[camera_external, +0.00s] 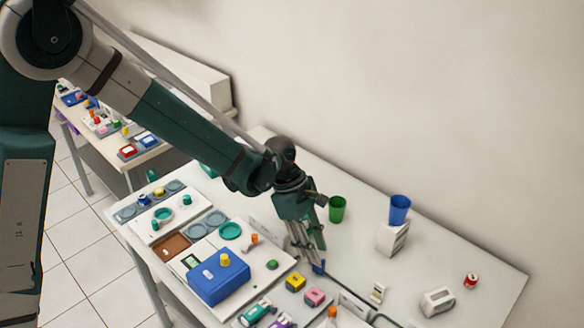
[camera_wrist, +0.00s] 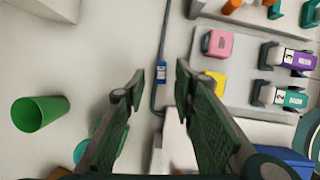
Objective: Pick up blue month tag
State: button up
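The blue month tag (camera_wrist: 161,71) is a small blue piece with a pale label. In the wrist view it lies on the table along a dark cable, between the lines of my two fingers and a little beyond their tips. In the external view a blue bit of it (camera_external: 319,268) shows beside my fingertips. My gripper (camera_wrist: 158,84) is open and empty, its green padded fingers apart on either side of the tag. In the external view my gripper (camera_external: 311,257) points down close over the table, partly hiding the tag.
A yellow block (camera_external: 295,282) and pink block (camera_external: 314,297) stand close by on a pale tray. The dark cable (camera_wrist: 163,35) runs past the tag. A blue box (camera_external: 219,282) is at the left.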

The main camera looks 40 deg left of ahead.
jog(key=shift+b+x, duration=0.5)
jog(key=shift+x, duration=2.1)
jog(key=shift+s, duration=0.1)
grip_shut()
